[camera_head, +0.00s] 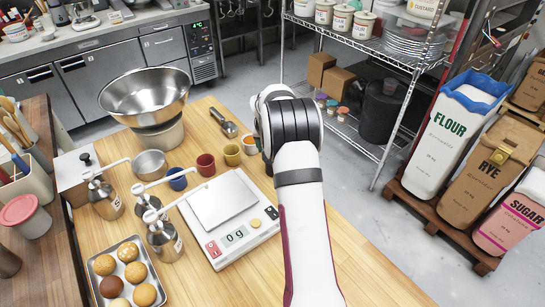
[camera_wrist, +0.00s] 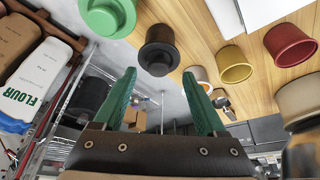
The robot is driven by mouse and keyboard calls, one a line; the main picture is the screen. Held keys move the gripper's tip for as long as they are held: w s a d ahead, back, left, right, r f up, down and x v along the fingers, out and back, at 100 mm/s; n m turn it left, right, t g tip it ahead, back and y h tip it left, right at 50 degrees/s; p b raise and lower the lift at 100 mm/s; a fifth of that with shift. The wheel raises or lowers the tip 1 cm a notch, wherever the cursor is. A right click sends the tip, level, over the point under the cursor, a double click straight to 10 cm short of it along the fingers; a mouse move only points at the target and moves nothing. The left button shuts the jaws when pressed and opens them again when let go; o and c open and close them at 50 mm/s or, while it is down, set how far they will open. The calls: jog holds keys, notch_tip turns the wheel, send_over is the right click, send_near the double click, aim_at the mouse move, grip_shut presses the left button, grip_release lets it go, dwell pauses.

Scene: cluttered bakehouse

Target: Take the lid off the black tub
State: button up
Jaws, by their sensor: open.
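A black, brownish-looking tub (camera_wrist: 159,34) stands on the wooden table in the wrist view, with a wide dark round top. I cannot tell the lid's edge from the tub. My gripper (camera_wrist: 160,76) has two green fingers spread apart with nothing between them. The tub appears beyond the fingertips, roughly in line with the gap, and apart from them. In the head view my arm hides the tub and the fingers.
A green tub (camera_wrist: 107,14) is beside the black one. Orange (camera_wrist: 197,76), yellow (camera_wrist: 235,66) and red (camera_wrist: 290,45) pots are on the other side. A scale (camera_head: 228,218), steel bowl (camera_head: 146,95) and pump bottles (camera_head: 163,238) crowd the table's left. The front right is clear.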

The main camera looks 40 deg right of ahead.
jog(key=x, duration=0.3)
jog(key=shift+d+f, duration=0.1)
jog(key=shift+d, duration=0.1)
grip_shut()
notch_tip(320, 180, up, 4)
jog(key=shift+r, duration=0.1)
jog(key=s+d+r, duration=0.5)
jog(key=s+r, duration=0.5)
jog(key=shift+s+d, duration=0.15)
jog(key=shift+d, duration=0.05)
dwell(0.3)
